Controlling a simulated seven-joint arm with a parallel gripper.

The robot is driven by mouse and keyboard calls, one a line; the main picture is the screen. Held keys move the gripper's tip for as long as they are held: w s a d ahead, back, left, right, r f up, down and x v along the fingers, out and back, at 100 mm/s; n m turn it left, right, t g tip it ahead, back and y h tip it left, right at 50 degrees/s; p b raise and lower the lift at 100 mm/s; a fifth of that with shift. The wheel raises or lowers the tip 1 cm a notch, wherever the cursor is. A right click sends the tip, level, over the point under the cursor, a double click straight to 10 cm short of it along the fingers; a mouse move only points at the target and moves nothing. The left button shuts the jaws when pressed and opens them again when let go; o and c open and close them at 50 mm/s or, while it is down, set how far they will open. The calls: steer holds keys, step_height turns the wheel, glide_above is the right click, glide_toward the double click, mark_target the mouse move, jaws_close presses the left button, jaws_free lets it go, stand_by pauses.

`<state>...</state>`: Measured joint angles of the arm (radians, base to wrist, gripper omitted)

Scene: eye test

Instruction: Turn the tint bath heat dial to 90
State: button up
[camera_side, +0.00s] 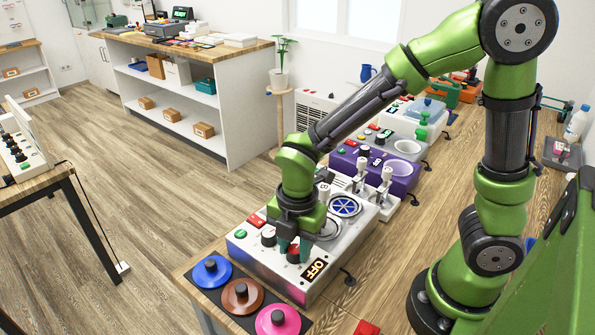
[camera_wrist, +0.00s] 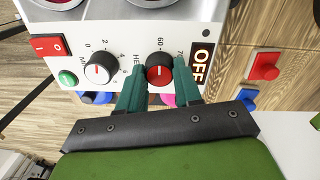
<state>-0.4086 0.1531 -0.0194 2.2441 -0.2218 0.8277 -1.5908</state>
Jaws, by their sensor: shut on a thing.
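The heat dial (camera_wrist: 159,72) is a black knob with a red cap, on the white front panel of the tint bath (camera_wrist: 215,30). Its label is partly hidden, with "HE" showing. The marks 60 and 70 show above it; the other marks are hidden, and I cannot clearly read where its pointer stands. My gripper (camera_wrist: 159,82) is shut on this dial, a teal finger on each side. In the side view my gripper (camera_side: 294,246) reaches down over the bath's front panel (camera_side: 258,262), with the red-capped dial (camera_side: 293,256) between its fingers.
A display (camera_wrist: 201,65) right of the dial reads OFF. A white-faced dial (camera_wrist: 98,69), a red switch (camera_wrist: 50,46) and a green button (camera_wrist: 68,77) sit to its left. Blue (camera_side: 212,271), brown (camera_side: 242,297) and pink (camera_side: 278,321) knobbed discs lie in front of the bath.

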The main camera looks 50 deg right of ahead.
steer(key=shift+c, duration=0.5)
